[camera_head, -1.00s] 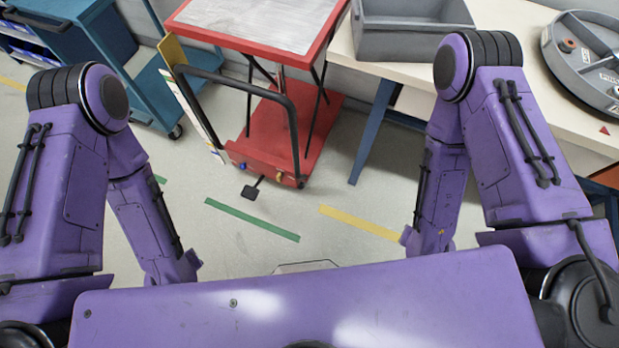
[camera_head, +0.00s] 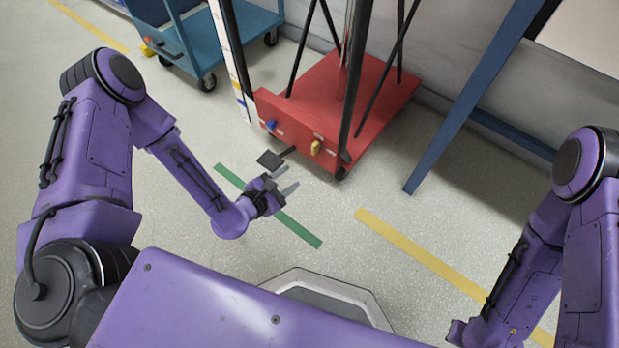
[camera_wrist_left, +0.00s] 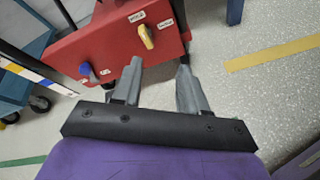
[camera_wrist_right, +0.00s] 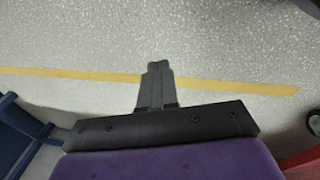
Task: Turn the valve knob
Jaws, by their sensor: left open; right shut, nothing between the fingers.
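A yellow knob (camera_head: 315,147) sits on the front face of the red cart base (camera_head: 372,90), and a blue knob (camera_head: 270,125) sits to its left. In the left wrist view the yellow knob (camera_wrist_left: 146,37) stands out between two small white labels, and the blue knob (camera_wrist_left: 86,70) is farther left. My left gripper (camera_head: 284,180) is open and empty, in front of the cart, apart from both knobs. In the left wrist view its fingers (camera_wrist_left: 160,68) point toward the red face, just below the yellow knob. My right gripper (camera_wrist_right: 158,66) is shut and empty above the floor.
A black pedal (camera_head: 270,160) juts from the cart front near my left gripper. Black posts rise from the cart. A blue table leg (camera_head: 470,100) stands to the right, a blue trolley (camera_head: 200,40) behind left. Floor with green and yellow tape (camera_head: 430,262) is open.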

